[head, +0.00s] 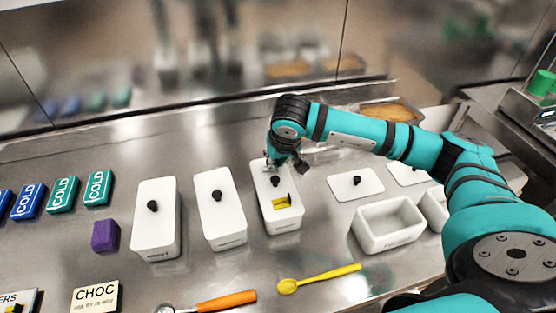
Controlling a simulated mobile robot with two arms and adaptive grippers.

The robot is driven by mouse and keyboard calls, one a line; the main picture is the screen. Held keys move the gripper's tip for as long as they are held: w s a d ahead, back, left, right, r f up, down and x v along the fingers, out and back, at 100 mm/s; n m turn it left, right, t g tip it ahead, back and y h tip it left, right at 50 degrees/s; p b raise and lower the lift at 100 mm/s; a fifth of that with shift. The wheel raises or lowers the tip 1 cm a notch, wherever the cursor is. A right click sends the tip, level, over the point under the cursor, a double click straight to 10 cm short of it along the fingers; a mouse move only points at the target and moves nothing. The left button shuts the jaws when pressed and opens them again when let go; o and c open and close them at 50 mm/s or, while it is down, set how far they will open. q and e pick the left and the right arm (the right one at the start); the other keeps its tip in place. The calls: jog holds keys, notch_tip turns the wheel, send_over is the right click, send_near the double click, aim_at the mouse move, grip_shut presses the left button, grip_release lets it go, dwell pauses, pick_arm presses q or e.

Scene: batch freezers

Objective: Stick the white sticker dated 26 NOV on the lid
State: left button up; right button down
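Three white tubs with white lids and black knobs stand in a row: the left lid (155,213), the middle lid (219,207) and the right lid (265,192). The right lid bears a yellow patch (281,203) with a dark mark in front of its knob. My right gripper (272,168) points down at the back end of this lid, behind the knob. Its fingers are small and partly hidden by my wrist, so I cannot tell whether they are open or hold anything. I cannot make out a white sticker or a 26 NOV date. My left gripper is out of view.
A loose lid (352,186) lies beside an open white tub (388,222) on the right. A yellow spoon (318,278), an orange-handled tool (227,301), a CHOC sign (96,297), a purple block (105,235) and COLD packs (62,194) surround the tubs.

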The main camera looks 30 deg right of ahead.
jog(key=shift+f+b, duration=0.3)
jog(key=shift+b, duration=0.1)
dwell(0.5)
jog(key=c, duration=1.4)
grip_release()
jog(key=shift+o, duration=0.4)
jog(key=o, duration=0.5)
notch_tip(320, 180, up, 7)
jog(key=p, duration=0.3)
